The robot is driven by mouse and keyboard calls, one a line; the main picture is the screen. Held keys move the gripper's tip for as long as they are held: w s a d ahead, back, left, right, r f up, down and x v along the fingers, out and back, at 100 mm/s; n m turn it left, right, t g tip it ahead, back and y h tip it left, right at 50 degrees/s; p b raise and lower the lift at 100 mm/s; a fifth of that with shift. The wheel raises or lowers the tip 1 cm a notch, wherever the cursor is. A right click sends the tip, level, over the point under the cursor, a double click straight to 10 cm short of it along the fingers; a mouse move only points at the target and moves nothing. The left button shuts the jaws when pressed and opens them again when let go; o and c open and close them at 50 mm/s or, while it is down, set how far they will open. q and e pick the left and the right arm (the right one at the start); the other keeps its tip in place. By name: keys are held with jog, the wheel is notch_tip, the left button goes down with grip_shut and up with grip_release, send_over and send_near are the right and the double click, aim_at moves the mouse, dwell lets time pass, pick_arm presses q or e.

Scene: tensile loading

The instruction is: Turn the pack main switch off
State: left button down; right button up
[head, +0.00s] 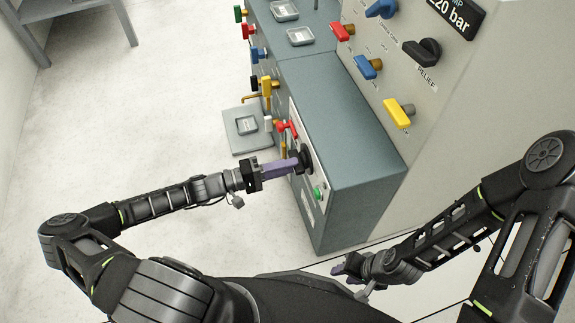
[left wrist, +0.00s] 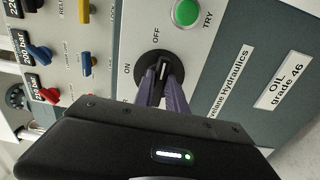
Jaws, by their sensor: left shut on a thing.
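The pack main switch is a round black knob (head: 306,159) on the pale panel of the grey-green cabinet. It also shows in the left wrist view (left wrist: 143,70), with the labels ON and OFF beside it. My left gripper (head: 297,164) has its purple fingers shut on the knob's grip, also seen in the left wrist view (left wrist: 164,75). The fingers hide part of the grip, so I cannot tell exactly where it points. My right gripper (head: 347,267) is low, apart from the cabinet, and its fingers are too small to judge.
A green TRY button (left wrist: 186,12) is close to the switch; it also shows in the head view (head: 319,192). A red lever (head: 287,128) is on the other side. Colored valve handles line the tall panel, including a yellow one (head: 397,113).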

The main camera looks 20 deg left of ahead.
pick_arm(q)
jog(key=c, duration=1.4)
grip_release()
jog(key=shift+o, duration=0.2)
jog(key=p+v, duration=0.1)
jog(key=v, duration=0.7)
jog(key=shift+d+f, duration=0.1)
